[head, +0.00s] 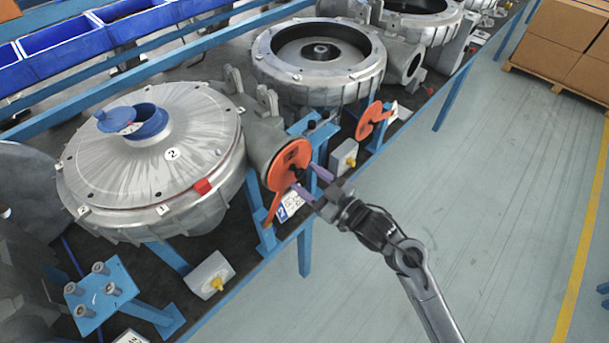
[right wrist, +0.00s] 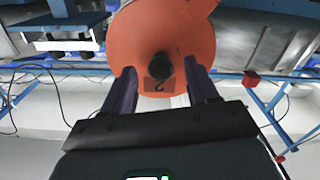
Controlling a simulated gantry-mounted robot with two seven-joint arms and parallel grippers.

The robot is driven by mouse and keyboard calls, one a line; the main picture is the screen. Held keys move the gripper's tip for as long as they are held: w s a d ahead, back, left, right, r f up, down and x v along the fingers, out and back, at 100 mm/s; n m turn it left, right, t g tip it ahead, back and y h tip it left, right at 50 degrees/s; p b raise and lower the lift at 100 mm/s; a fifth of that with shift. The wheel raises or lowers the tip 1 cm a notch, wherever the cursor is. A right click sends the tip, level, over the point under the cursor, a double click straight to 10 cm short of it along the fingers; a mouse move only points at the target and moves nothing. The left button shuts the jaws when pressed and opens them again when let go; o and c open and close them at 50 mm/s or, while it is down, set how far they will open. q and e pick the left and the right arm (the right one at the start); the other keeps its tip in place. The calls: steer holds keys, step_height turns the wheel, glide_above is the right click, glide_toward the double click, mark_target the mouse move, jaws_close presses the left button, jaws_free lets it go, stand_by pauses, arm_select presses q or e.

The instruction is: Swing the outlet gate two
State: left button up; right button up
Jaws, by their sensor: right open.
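The outlet gate two, an orange disc (head: 285,168) with a flat tab pointing down, sits over the outlet pipe (head: 262,138) of the silver blower marked 2 (head: 205,120) in the head view. My right gripper (head: 308,181) is open right in front of this disc, with its purple fingers pointing at it. In the right wrist view the orange disc (right wrist: 150,35) fills the upper middle, with a dark central knob and an upside-down 2 label. The fingers (right wrist: 160,70) stand on either side of the label; I cannot tell whether they touch the disc. My left gripper is out of view.
A second orange gate (head: 377,119) is on the blower (head: 320,55) behind. Grey boxes with yellow knobs (head: 211,274) sit along the blue bench edge. Blue bins (head: 60,48) line the back left. The floor (head: 480,200) right of the bench is clear; cartons (head: 568,38) stand far right.

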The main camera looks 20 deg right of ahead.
steer(key=shift+x, duration=0.8)
jaws_close()
